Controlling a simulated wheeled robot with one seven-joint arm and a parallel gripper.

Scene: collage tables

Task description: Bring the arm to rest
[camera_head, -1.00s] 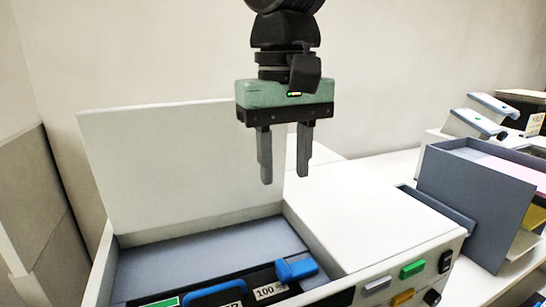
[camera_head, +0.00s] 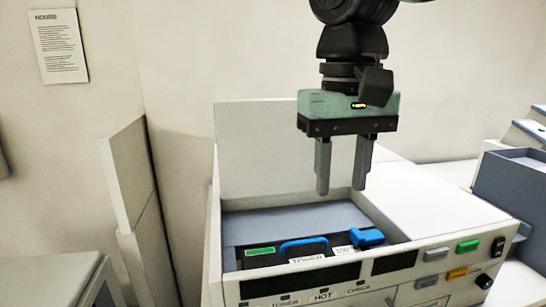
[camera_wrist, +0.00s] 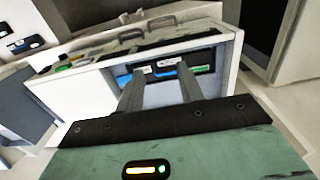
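My gripper (camera_head: 340,190) hangs fingers-down above the open compartment of a white machine (camera_head: 430,215) in the head view. Its two grey fingers are apart with nothing between them. In the wrist view my gripper (camera_wrist: 160,88) also shows both fingers apart and empty, with the machine (camera_wrist: 75,100) beyond them. Inside the compartment lies a dark toner cartridge (camera_head: 285,255) with a blue handle and a blue end piece. My gripper is clear of the cartridge and of the raised white lid (camera_head: 255,150) behind it.
The machine's front carries green, yellow and grey buttons (camera_head: 457,273). A grey bin (camera_head: 510,185) stands at the right. A pale upright panel (camera_head: 135,190) and a table (camera_head: 45,280) are at the left. A printed notice (camera_head: 58,46) hangs on the wall.

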